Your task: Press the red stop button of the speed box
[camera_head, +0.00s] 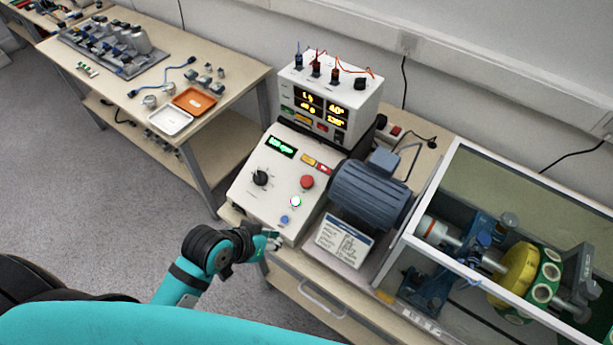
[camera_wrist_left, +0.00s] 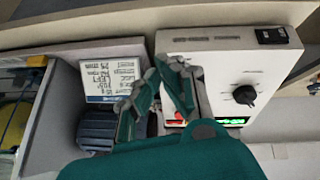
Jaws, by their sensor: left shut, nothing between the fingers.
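The speed box (camera_head: 245,200) is a white sloped console on the bench, with a green-lit display, a black knob (camera_head: 260,178) and several buttons. Its red stop button (camera_head: 307,182) is a round red cap right of the knob. A green-lit button (camera_head: 295,201) and a blue button (camera_head: 285,219) sit below it. My left gripper (camera_head: 272,240) is shut and empty at the box's lower front edge, apart from the red button. In the left wrist view, the shut fingers (camera_wrist_left: 170,66) cover part of the box (camera_wrist_left: 215,60); the red button cannot be made out clearly there. My right gripper is out of view.
A blue-grey motor (camera_head: 370,192) and a label card (camera_head: 343,241) stand right of the box. A glazed enclosure (camera_head: 455,165) with a shaft and yellow disc is farther right. A white instrument (camera_head: 340,95) with cables stands behind. A side table (camera_head: 225,65) holds trays.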

